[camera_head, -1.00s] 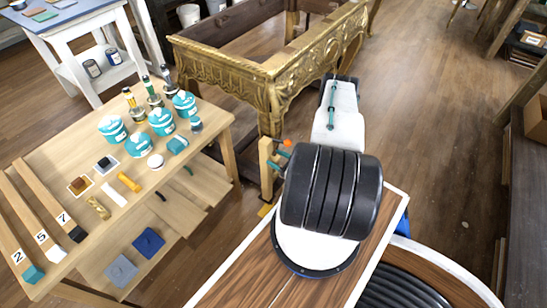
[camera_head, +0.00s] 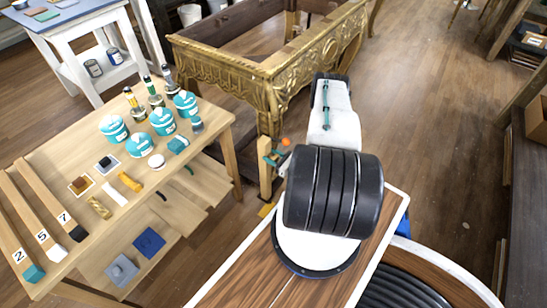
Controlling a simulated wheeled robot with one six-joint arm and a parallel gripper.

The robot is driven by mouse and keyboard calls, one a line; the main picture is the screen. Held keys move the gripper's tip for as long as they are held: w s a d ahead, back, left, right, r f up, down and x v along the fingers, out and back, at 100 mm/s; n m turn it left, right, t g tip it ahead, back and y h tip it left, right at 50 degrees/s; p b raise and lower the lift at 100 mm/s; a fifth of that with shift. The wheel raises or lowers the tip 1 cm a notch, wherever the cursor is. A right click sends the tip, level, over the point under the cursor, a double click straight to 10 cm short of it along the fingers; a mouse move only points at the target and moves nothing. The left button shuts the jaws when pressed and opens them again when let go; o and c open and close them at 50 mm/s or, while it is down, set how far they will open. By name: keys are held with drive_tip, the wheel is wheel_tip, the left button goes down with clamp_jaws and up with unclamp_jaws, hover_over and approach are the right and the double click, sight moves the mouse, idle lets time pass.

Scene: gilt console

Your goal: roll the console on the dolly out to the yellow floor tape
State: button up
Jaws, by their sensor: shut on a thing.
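The gilt carved console (camera_head: 280,85) stands at the top middle, open on top, with its near corner leg behind a pale upright wooden post (camera_head: 264,168). I cannot clearly make out the dolly beneath it. My gripper (camera_head: 274,158) is at the post's upper part, shut on it; its fingers are small and partly hidden by my arm.
A wooden workbench (camera_head: 213,130) with teal-labelled tubs (camera_head: 138,145), brushes and numbered strips stands close on the left. A white-legged table (camera_head: 75,50) is behind it. Wood floor (camera_head: 430,100) is clear right of the console. A dark bench (camera_head: 530,200) lines the right edge.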

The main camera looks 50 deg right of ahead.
drive_tip(key=o, duration=1.3)
drive_tip(key=shift+s, duration=0.1)
drive_tip(key=s, duration=0.7)
drive_tip(key=shift+s+d, duration=0.35)
drive_tip(key=shift+s, duration=0.05)
